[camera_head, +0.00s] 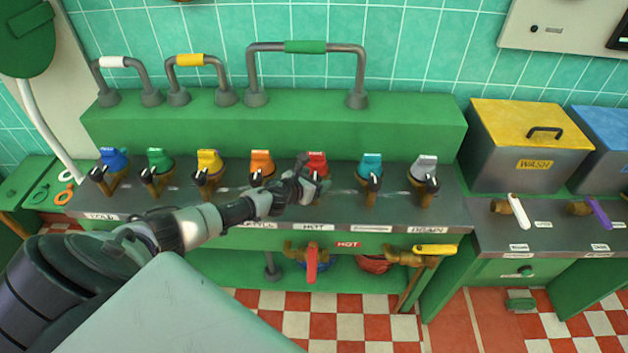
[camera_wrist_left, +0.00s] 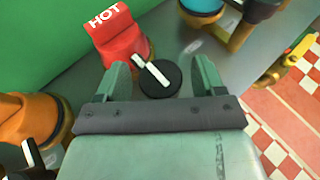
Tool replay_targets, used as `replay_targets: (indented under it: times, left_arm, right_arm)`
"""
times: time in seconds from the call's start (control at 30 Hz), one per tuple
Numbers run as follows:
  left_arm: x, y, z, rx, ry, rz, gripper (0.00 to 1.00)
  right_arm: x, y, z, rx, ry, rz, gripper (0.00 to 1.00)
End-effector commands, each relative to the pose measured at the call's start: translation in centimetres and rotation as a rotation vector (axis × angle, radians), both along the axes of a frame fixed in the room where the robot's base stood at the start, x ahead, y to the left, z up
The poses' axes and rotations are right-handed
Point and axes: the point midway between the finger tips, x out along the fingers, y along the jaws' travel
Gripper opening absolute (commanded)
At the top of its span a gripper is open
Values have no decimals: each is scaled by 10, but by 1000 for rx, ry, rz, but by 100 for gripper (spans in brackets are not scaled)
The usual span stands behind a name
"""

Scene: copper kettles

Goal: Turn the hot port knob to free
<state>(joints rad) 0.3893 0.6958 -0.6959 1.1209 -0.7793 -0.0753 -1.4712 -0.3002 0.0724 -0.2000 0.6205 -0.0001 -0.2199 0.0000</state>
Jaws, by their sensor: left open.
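The hot port is a red block marked HOT (camera_head: 317,163) in the row on the bench; it also shows in the left wrist view (camera_wrist_left: 117,35). Its knob (camera_wrist_left: 160,80) is round and black with a white pointer bar, which slants toward the upper left in the wrist view. My left gripper (camera_head: 307,185) is over this port and hides most of the knob in the head view. In the left wrist view my left gripper (camera_wrist_left: 161,75) is open, with one finger on either side of the knob; I cannot tell whether they touch it. My right gripper is not in view.
An orange port (camera_head: 261,162) and a teal port (camera_head: 371,166) stand on either side, with more coloured ports along the bench. A red-handled valve (camera_head: 311,262) sits below. A yellow-lidded WASH bin (camera_head: 528,150) stands at the right.

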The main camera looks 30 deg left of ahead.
Motion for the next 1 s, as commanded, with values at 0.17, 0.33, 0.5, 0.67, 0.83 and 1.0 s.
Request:
replay_targets:
  times: [0.17,0.33,0.5,0.67,0.83,1.0]
  left_arm:
    - [0,0,0,-1,0,0,52]
    - [0,0,0,-1,0,0,26]
    - [0,0,0,-1,0,4,20]
    - [0,-1,1,-2,1,33,20]
    - [-1,-2,3,-1,1,116,20]
    - [0,-3,3,-4,2,248,20]
  right_arm:
    - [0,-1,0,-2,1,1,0]
    - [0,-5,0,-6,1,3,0]
    - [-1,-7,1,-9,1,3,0]
    - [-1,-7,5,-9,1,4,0]
    - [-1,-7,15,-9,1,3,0]
    - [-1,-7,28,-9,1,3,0]
